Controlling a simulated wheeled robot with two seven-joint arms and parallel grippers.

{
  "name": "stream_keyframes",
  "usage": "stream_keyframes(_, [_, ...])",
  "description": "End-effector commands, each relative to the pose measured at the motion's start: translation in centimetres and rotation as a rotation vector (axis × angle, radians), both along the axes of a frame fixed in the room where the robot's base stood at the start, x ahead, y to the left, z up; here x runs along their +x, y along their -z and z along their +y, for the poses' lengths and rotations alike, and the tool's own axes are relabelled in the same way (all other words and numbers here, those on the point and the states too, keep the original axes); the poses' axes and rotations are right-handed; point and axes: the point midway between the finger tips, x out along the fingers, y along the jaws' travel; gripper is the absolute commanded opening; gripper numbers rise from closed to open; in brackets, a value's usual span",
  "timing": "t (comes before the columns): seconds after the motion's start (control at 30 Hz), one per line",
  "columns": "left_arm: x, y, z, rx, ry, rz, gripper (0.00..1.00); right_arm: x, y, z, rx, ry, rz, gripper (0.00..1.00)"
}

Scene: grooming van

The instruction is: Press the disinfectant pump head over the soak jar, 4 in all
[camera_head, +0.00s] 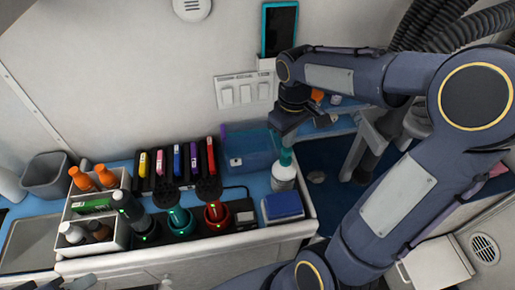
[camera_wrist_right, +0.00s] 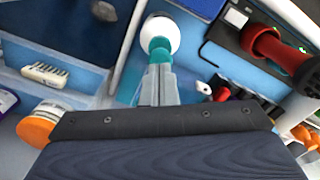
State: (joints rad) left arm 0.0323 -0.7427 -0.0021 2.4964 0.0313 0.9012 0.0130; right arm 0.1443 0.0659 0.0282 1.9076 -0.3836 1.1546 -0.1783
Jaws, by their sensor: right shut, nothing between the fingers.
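The white pump bottle (camera_head: 284,177) with a teal pump head (camera_head: 285,157) stands upright at the right end of the counter. My right gripper (camera_head: 285,143) is directly above it, fingers pointing down, shut and empty. In the right wrist view the closed fingertips (camera_wrist_right: 158,78) are at the teal head (camera_wrist_right: 159,52), with the white bottle (camera_wrist_right: 160,34) beyond. They look in contact or very close; I cannot tell whether the head is pressed down. I cannot make out which container is the soak jar.
A white caddy (camera_head: 118,237) holds several bottles. A tablet (camera_head: 279,29) hangs on the wall behind.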

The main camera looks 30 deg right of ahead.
Motion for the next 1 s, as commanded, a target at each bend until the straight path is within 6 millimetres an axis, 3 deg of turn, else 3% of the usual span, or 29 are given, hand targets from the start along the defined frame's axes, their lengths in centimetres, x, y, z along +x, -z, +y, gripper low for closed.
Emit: stream_keyframes(1.0, [0.0, 2.3, 0.0, 0.0, 0.0, 0.0, 0.36, 0.0, 3.0, 0.0, 0.0, 0.0, 0.0, 0.0])
